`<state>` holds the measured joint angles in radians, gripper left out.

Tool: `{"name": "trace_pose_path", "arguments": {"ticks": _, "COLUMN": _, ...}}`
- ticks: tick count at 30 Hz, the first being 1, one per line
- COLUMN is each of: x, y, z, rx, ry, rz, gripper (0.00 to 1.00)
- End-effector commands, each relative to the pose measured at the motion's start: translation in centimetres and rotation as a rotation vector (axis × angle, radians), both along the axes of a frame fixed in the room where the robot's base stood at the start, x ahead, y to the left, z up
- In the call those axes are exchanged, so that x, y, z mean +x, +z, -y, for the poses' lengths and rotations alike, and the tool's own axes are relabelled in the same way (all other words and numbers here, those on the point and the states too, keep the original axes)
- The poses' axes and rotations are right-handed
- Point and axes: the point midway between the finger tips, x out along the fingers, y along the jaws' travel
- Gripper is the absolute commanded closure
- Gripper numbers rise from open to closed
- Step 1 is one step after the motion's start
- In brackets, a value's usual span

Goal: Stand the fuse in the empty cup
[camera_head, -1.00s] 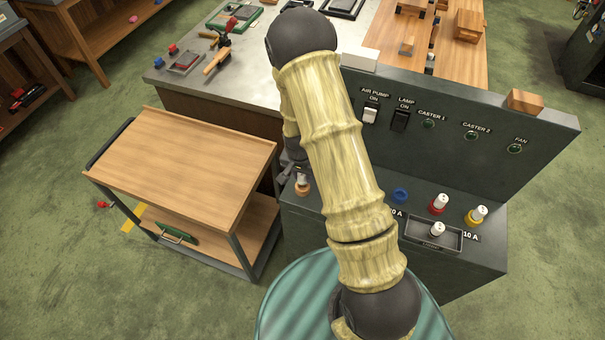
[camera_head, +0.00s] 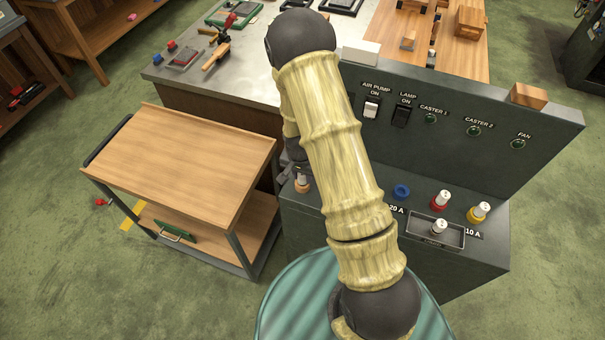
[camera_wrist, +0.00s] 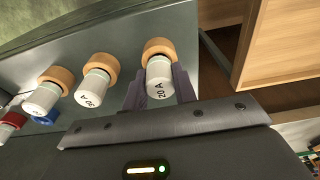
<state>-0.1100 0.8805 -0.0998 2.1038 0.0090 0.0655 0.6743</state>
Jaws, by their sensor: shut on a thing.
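My gripper (camera_wrist: 159,90) is shut on a white fuse marked 20 A (camera_wrist: 159,72), at the left end of the dark console. The fuse is upright at a tan cup (camera_wrist: 158,47); I cannot tell whether it is fully seated or slightly raised. In the head view this tan cup (camera_head: 303,187) shows beside my arm, and the gripper is mostly hidden. A blue cup (camera_head: 401,191) looks empty, right of my arm. It shows partly in the wrist view (camera_wrist: 50,115). Two more white fuses (camera_wrist: 92,86) (camera_wrist: 42,98) stand in tan cups, hidden behind my arm in the head view.
A red cup (camera_head: 440,207) and a yellow cup (camera_head: 477,216) hold white fuses. Another fuse stands in a shallow tray (camera_head: 455,237). The console's upright switch panel (camera_head: 460,150) rises behind the cups. A wooden cart (camera_head: 180,155) stands close on the left.

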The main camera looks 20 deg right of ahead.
Motion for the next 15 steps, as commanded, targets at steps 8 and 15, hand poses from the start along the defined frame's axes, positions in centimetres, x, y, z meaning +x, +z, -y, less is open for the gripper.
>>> {"name": "trace_pose_path", "arguments": {"ticks": 8, "x": 0.01, "y": -0.40, "z": 0.00, "rx": 0.000, "ry": 0.000, "rz": 0.000, "gripper": 0.61}}
{"name": "trace_pose_path", "arguments": {"ticks": 15, "x": 0.01, "y": -0.39, "z": 0.00, "rx": 0.000, "ry": 0.000, "rz": 0.000, "gripper": 0.47}}
